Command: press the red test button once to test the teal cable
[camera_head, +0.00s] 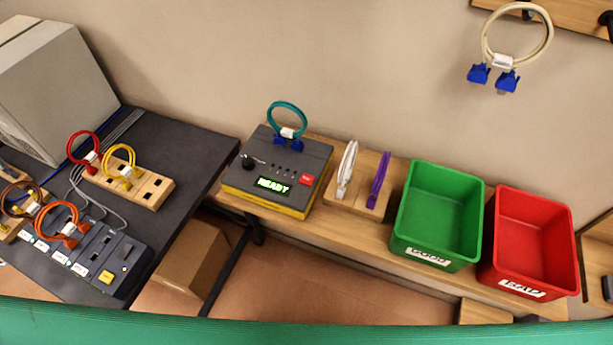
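The tester box (277,172), dark grey on a yellow base, stands on the wooden bench. Its green display (273,186) reads READY. The red test button (306,179) is on the right of its top face. The teal cable (287,117) stands upright as a loop at the tester's back edge, with its blue connectors (288,143) at the tester; it seems plugged in. Neither of my grippers is in view.
A wooden rack (357,195) with a white and a purple cable is right of the tester. A green bin (440,215) and a red bin (531,244) follow. A dark desk (185,150) with cables is at left. A green edge crosses the bottom.

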